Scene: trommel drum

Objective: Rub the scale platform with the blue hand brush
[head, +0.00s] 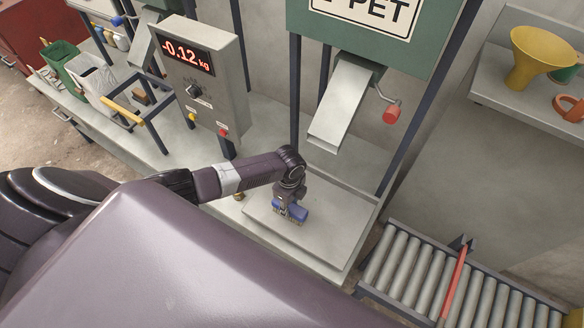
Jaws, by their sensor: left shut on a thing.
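The scale platform (326,226) is a flat light-grey plate in the middle of the head view, below the metal chute. My left gripper (287,200) reaches over the left part of the plate and is shut on the blue hand brush (298,211). The brush points its bristles down at the plate; they appear at or very near its surface, though exact contact is hard to tell. The gripper partly hides the brush. The scale display (187,56) reads -0.12 kg in red. My right gripper is not in view.
A metal chute (340,105) hangs above the back of the platform, with a red-handled crank (391,113) beside it. A roller conveyor (415,268) with a red bar lies to the right. Green (85,72) and white bins stand at the left. A yellow funnel (540,58) sits on a shelf.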

